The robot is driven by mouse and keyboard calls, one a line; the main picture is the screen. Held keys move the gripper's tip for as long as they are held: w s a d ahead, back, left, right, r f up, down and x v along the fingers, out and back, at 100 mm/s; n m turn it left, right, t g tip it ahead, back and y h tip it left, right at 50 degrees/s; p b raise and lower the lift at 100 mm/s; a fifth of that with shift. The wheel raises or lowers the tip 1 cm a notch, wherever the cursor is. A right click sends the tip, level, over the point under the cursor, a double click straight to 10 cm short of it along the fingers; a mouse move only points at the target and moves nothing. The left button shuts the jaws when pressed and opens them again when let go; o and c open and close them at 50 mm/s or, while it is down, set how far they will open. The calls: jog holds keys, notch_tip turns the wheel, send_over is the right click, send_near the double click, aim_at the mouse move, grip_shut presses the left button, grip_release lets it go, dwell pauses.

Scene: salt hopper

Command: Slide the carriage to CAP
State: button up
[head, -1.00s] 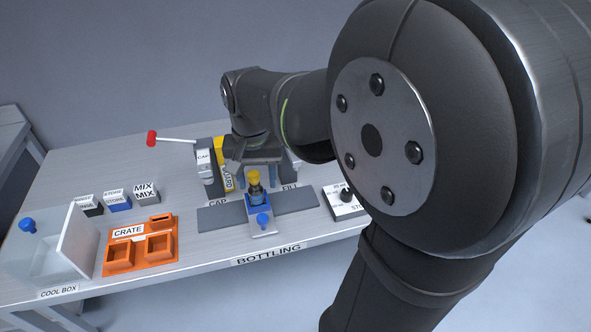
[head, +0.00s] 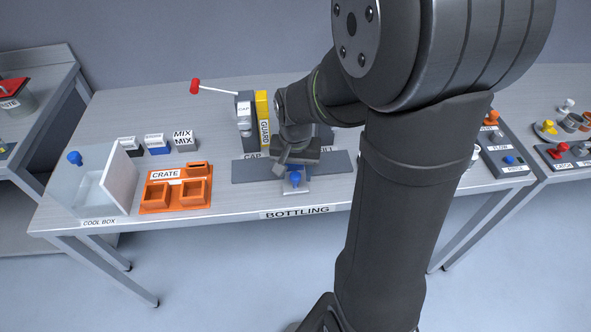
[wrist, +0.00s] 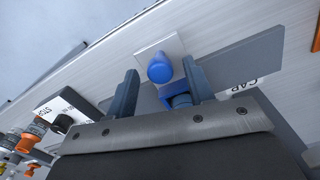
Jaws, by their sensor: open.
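The carriage (head: 297,188) sits on the dark grey track (head: 335,165), right of the CAP label (head: 252,156) and near the track's middle. Its upright blue knob (head: 295,179) faces the table's front. In the wrist view the knob (wrist: 160,68) appears between the two fingertips of my open gripper (wrist: 159,68), with a gap on each side. A blue holder part (wrist: 178,99) shows behind the knob. In the head view my gripper (head: 293,163) is over the carriage and hides the bottle. The FILL label is mostly hidden.
The capping post (head: 244,112) with a red-tipped lever (head: 195,86) and the yellow guard (head: 262,105) stand behind the track's CAP end. An orange crate (head: 177,209) and a cool box (head: 117,180) are to the left. The track's left stretch looks clear.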

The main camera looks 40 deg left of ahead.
grip_shut()
jog(key=shift+s+a, duration=4.05)
jog(key=shift+a, duration=0.05)
grip_release()
jog(key=shift+s+a, duration=0.1)
jog(key=shift+r, duration=0.15)
notch_tip(320, 180, up, 17)
